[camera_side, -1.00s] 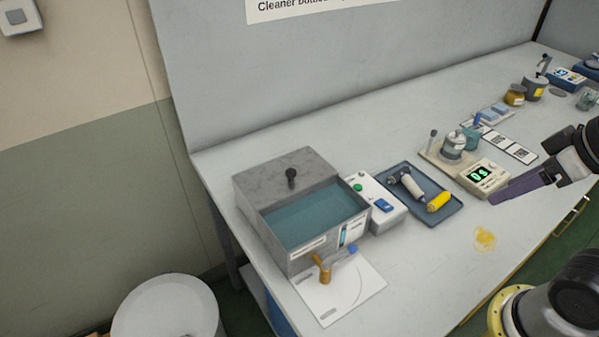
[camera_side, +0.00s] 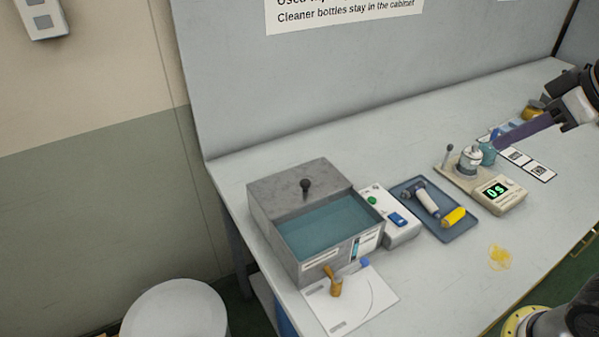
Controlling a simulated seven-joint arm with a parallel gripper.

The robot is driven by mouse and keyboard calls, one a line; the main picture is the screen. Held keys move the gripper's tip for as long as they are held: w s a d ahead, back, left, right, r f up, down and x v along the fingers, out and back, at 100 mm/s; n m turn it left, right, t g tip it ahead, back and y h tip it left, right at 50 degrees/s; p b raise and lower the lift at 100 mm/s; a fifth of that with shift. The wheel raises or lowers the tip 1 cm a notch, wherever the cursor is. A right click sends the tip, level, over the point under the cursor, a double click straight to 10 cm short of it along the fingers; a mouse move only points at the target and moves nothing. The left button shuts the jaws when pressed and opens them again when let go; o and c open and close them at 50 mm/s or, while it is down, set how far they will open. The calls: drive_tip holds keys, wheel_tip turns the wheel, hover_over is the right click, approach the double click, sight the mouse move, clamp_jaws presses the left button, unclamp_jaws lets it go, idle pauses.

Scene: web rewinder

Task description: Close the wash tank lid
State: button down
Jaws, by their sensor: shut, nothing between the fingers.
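The wash tank (camera_side: 327,258) is a grey box on the near left part of the bench. Its grey mottled lid (camera_side: 285,189) with a black knob (camera_side: 305,186) covers the back part only. The front part is open and shows blue-green liquid (camera_side: 328,226). My gripper (camera_side: 499,147) has purple fingers, shut and empty. It is at the right, far from the lid, over or near a small teal container (camera_side: 487,152); I cannot tell whether they touch.
A control box (camera_side: 392,222) stands against the tank's right side. A blue tray (camera_side: 463,228) with a yellow-ended tool lies beyond it, then a timer (camera_side: 499,194). A yellow spill (camera_side: 500,258) marks the bench.

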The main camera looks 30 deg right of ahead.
drive_tip(key=w+a+r+n, duration=0.1)
drive_tip(key=w+a+r, duration=0.1)
drive_tip(key=w, duration=0.4)
drive_tip(key=w+a+r, duration=0.1)
drive_tip(key=w+r, duration=0.1)
drive_tip(key=w, duration=0.4)
drive_tip(key=n+g+y, duration=0.1)
drive_tip(key=n+g, duration=0.2)
hover_over(292, 185)
drive_tip(key=s, duration=0.1)
wheel_tip(292, 185, down, 16)
drive_tip(key=x, duration=0.8)
drive_tip(key=shift+f, duration=0.4)
drive_tip(key=shift+s+f, duration=0.1)
drive_tip(key=shift+f, duration=0.3)
drive_tip(key=shift+s+d+f, duration=0.15)
drive_tip(key=shift+s+d, duration=0.3)
drive_tip(key=shift+s, duration=0.35)
drive_tip(key=shift+s+d+f, duration=0.15)
drive_tip(key=shift+s+d, duration=0.3)
drive_tip(key=shift+s, duration=0.3)
drive_tip(key=shift+s, duration=0.1)
